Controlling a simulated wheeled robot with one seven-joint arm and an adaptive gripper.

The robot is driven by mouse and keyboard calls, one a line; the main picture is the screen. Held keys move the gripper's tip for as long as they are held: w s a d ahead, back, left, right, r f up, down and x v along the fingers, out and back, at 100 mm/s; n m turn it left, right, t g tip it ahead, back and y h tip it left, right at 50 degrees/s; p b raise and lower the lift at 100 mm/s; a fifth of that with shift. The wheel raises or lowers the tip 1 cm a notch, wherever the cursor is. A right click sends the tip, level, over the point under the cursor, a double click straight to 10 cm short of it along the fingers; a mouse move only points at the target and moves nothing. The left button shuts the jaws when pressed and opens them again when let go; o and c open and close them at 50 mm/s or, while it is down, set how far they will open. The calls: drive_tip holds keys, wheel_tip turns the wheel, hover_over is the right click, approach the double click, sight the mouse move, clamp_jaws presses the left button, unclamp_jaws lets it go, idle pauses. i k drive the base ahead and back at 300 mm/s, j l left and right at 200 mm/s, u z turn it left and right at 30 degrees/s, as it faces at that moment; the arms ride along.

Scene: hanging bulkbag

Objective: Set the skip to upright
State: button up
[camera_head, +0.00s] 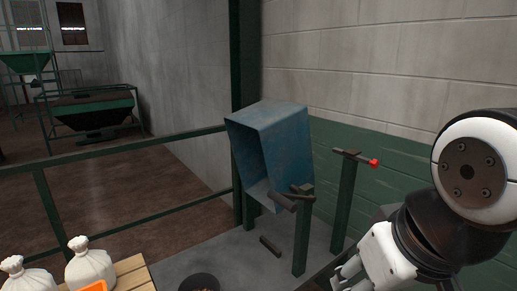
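The blue skip (288,135) is tipped on its side in the middle of the view, its open mouth turned left and towards me. Its inside is partly visible and looks dark, and I cannot tell whether anything is in it. It is beside green posts (303,238), with a dark bar at its lower front edge. A dark lever with a red end (373,162) sits at the top of another post. My gripper (348,272) is at the lower right, apart from the skip; its fingers are small and partly cut off by the frame, so their opening is unclear.
A green railing (130,152) crosses the left side. White sacks (90,266) stand at the lower left by a wooden pallet (132,272). A dark round bucket (200,282) is at the bottom. A dark bar (270,246) lies on the floor. A wall stands behind the skip.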

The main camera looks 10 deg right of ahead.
sight(270, 141)
drive_tip(key=z, duration=0.1)
drive_tip(key=j+u, duration=0.4)
drive_tip(key=i+j+u, duration=0.1)
drive_tip(key=j+u, duration=0.15)
drive_tip(key=u, duration=0.2)
